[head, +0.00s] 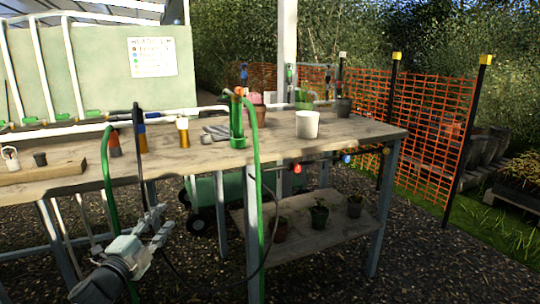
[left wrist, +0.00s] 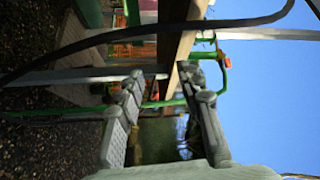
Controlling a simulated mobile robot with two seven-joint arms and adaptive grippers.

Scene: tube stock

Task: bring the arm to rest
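My left arm reaches in from the lower left in the head view. Its gripper (head: 163,222) is in the air in front of the workbench (head: 330,142), below the tabletop's level. In the left wrist view the two fingers of the gripper (left wrist: 160,76) stand apart, with nothing held between them. The bench edge, a green hose and a dark cable show beyond the fingers. My right gripper is in neither view.
A green hose (head: 257,200) hangs over the bench front, right of my gripper; another (head: 106,170) hangs to its left. A dark cable (head: 140,150) passes close by. A white pot (head: 307,124) and a green tube (head: 237,125) stand on top. Potted plants (head: 319,216) sit on the lower shelf.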

